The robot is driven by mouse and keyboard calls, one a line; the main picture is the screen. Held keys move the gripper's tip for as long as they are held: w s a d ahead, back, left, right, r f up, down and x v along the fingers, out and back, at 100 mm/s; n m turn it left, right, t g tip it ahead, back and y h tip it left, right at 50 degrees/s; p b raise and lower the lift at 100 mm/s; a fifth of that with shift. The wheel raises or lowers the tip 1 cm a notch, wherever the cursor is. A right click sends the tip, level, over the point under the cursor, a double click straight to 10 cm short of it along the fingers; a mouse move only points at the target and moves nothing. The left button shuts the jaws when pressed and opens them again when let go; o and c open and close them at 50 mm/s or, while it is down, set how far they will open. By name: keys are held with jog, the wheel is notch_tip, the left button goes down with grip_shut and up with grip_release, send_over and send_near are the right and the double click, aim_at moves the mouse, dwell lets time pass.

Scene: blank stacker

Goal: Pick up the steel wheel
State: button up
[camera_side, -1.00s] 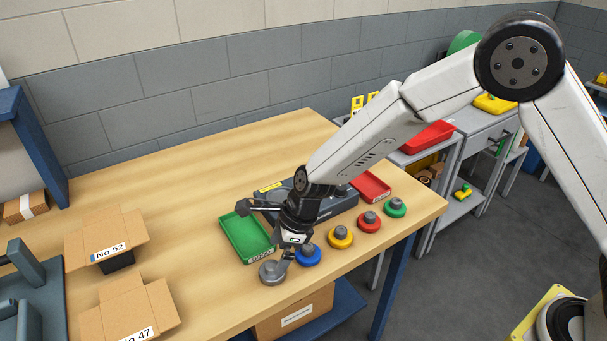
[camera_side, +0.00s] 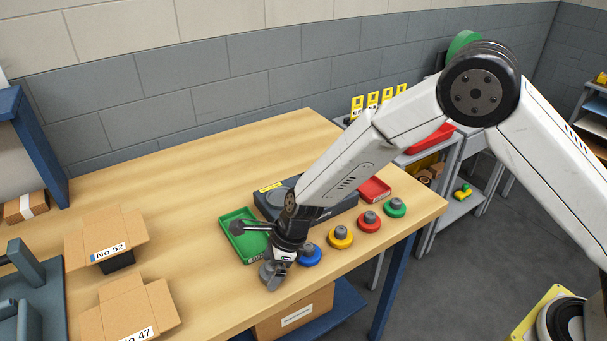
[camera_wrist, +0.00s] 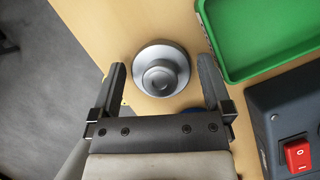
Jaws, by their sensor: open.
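The steel wheel (camera_wrist: 161,69) is a grey disc with a raised round hub, lying flat on the wooden table near its front edge. In the side view the wheel (camera_side: 266,274) is partly hidden behind my gripper. My gripper (camera_side: 272,280) points down right at the wheel. In the wrist view my gripper (camera_wrist: 163,75) is open, with one finger to the left and one to the right of the wheel. Neither finger visibly touches it.
Blue (camera_side: 310,255), yellow (camera_side: 341,237), red (camera_side: 369,221) and green (camera_side: 395,207) wheels stand in a row to the right. A green tray (camera_side: 232,217) and a dark device with a red switch (camera_wrist: 298,153) are close by. Open cardboard boxes (camera_side: 140,305) stand at left.

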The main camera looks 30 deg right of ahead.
jog(key=c, duration=1.3)
jog(key=shift+r, duration=0.15)
jog(key=shift+c, duration=0.2)
jog(key=shift+r, duration=0.8)
jog(key=s+d+r, duration=0.6)
jog(key=s+r, duration=0.5)
jog(key=s, duration=0.1)
jog(key=shift+s, duration=0.3)
